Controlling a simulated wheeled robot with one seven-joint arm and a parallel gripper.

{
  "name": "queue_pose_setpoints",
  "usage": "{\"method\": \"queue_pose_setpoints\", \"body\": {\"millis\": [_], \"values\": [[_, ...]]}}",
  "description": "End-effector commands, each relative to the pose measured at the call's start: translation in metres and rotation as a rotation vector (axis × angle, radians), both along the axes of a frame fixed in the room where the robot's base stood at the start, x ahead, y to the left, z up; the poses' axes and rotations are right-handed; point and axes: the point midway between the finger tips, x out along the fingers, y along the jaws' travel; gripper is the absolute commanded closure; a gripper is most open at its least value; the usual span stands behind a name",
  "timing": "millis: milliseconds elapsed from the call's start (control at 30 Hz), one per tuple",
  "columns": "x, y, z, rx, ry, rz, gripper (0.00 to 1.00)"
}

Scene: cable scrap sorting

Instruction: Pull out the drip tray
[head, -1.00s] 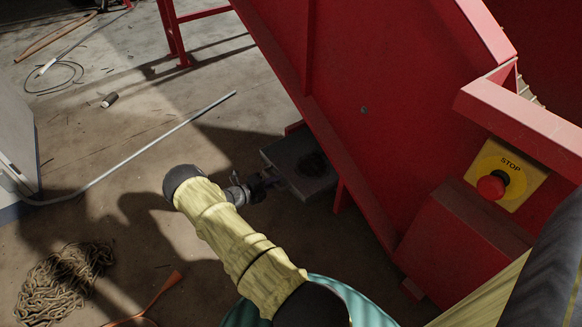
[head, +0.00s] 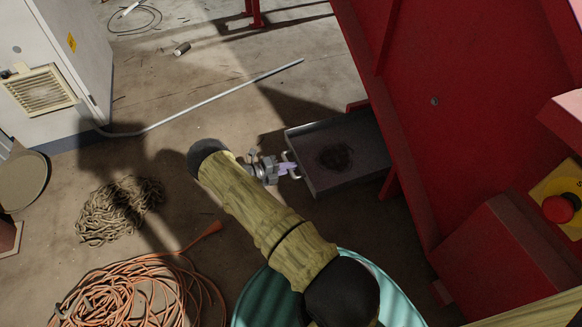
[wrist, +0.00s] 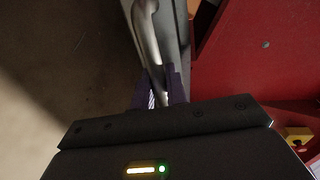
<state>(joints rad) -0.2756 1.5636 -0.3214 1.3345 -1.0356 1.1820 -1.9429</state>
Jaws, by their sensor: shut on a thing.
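The drip tray (head: 310,181) is a shallow grey metal tray with a dark stain on its floor. It sticks out from under the red machine (head: 425,110), and its far end is hidden beneath it. A light metal handle is on the tray's near left end; it also shows in the wrist view (wrist: 147,32). My gripper (head: 288,168) is shut on this handle. In the wrist view the purple fingers (wrist: 160,90) stand on either side of the handle bar.
A yellow plate with a red stop button (head: 558,208) is at the right. A pale conduit (head: 215,98) lies behind my gripper on the floor. A chain heap (head: 118,208) and an orange cable coil (head: 140,290) lie left. A grey cabinet (head: 85,50) stands at upper left.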

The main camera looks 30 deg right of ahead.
Motion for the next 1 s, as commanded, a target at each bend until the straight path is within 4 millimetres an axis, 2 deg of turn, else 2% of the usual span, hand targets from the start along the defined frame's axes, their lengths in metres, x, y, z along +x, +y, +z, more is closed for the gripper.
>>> {"method": "queue_pose_setpoints", "body": {"millis": [33,100,367,533,667,1000], "values": [[-0.002,0.0,-0.001,0.001,0.003,-0.004,0.8],[-0.002,0.0,-0.001,0.001,0.003,-0.004,0.67],[-0.001,0.0,0.0,0.001,0.001,-0.001,0.67],[0.001,0.008,0.003,0.001,0.0,0.001,0.67],[0.003,0.025,0.008,0.001,0.0,0.003,0.67],[0.01,0.091,0.021,0.002,0.0,0.001,0.67]]}}
